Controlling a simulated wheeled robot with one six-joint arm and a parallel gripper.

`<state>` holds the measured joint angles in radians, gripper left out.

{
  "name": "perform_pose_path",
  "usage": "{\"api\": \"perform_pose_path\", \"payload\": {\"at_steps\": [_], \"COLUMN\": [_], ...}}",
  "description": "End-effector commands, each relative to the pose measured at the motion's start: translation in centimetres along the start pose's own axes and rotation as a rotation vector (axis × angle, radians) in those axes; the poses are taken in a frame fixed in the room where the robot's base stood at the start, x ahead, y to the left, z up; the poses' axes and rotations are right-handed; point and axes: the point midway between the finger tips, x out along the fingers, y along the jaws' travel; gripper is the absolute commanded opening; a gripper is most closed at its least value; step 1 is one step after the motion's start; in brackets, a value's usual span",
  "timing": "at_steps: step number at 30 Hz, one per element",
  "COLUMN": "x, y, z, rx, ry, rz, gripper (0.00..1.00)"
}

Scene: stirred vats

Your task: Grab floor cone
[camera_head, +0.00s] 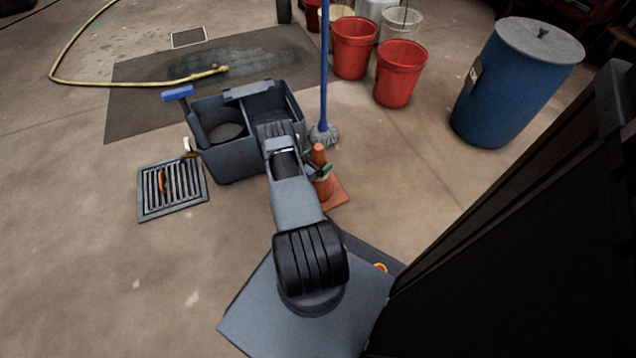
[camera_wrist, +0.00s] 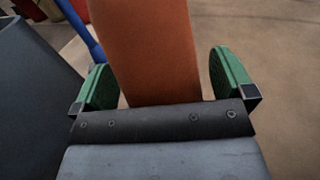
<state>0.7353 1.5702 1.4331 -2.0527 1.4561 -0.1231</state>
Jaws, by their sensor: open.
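The orange floor cone (camera_head: 333,191) stands upright on the floor, to the right of the grey mop bucket. My arm hides part of it in the head view. In the wrist view the cone's orange body (camera_wrist: 148,50) fills the space between the two green finger pads of my gripper (camera_wrist: 163,80). The jaws are open, one pad on each side, and a gap shows between the right pad and the cone. The left pad lies close to the cone's left edge; I cannot tell whether it touches. The cone's tip and base are out of the wrist view.
The grey mop bucket (camera_head: 232,165) is close on the left, with a blue-handled mop (camera_head: 324,75) behind the cone. A floor drain grate (camera_head: 172,190) lies further left. Red buckets (camera_head: 400,75) and a blue barrel (camera_head: 515,85) stand at the back right. The floor right of the cone is clear.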

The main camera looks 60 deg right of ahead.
Motion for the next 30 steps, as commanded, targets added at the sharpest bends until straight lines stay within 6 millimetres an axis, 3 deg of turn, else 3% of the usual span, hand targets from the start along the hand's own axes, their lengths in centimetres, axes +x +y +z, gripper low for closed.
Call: {"api": "perform_pose_path", "payload": {"at_steps": [4, 27, 30], "x": [-0.01, -0.05, -0.03], "y": [0.02, 0.04, 0.07], "z": [0.04, 0.02, 0.09], "rx": [0.0, 0.0, 0.001], "ry": [0.0, 0.0, -0.001], "rz": [0.0, 0.001, 0.001], "gripper": [1.0, 0.26, 0.24]}}
